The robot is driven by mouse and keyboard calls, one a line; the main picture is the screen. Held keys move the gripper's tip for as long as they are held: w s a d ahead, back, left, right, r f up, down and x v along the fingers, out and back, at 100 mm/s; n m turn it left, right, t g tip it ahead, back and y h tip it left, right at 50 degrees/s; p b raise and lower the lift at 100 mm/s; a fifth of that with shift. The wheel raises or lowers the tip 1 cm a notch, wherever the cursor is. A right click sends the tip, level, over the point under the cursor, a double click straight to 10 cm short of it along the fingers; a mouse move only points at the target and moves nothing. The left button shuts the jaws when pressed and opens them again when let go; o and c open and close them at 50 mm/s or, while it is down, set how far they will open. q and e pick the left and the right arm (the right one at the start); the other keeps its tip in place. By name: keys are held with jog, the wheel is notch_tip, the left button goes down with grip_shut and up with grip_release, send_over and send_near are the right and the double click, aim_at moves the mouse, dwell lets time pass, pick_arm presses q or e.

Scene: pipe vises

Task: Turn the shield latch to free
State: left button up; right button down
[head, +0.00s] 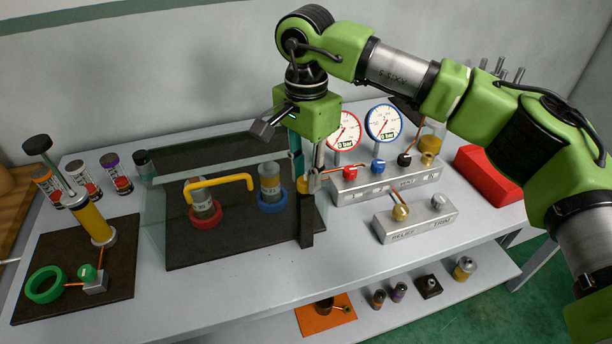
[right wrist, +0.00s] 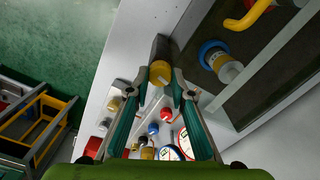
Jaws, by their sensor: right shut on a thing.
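The shield is a clear panel (head: 158,208) with a grey upper edge, standing over a dark base plate. The latch's markings are hidden. My left gripper is out of view.
Two gauges stand behind a valve block (head: 388,187) close to my right gripper. A relief block (head: 417,221) is farther right.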

jog(key=m+b, duration=0.1)
jog(key=m, duration=0.2)
jog(key=shift+f+m+b, duration=0.15)
jog(key=shift+m+b, duration=0.25)
jog(key=m+b, duration=0.1)
jog(key=m, duration=0.2)
jog(key=shift+m, duration=0.3)
jog(key=m+b, duration=0.1)
jog(key=m, duration=0.3)
jog(key=shift+s+b, duration=0.1)
jog(key=shift+b, duration=0.3)
jog(key=shift+m+b, duration=0.45)
jog(key=shift+m, duration=1.55)
jog(key=c, duration=1.8)
grip_release()
jog(key=shift+r, duration=0.2)
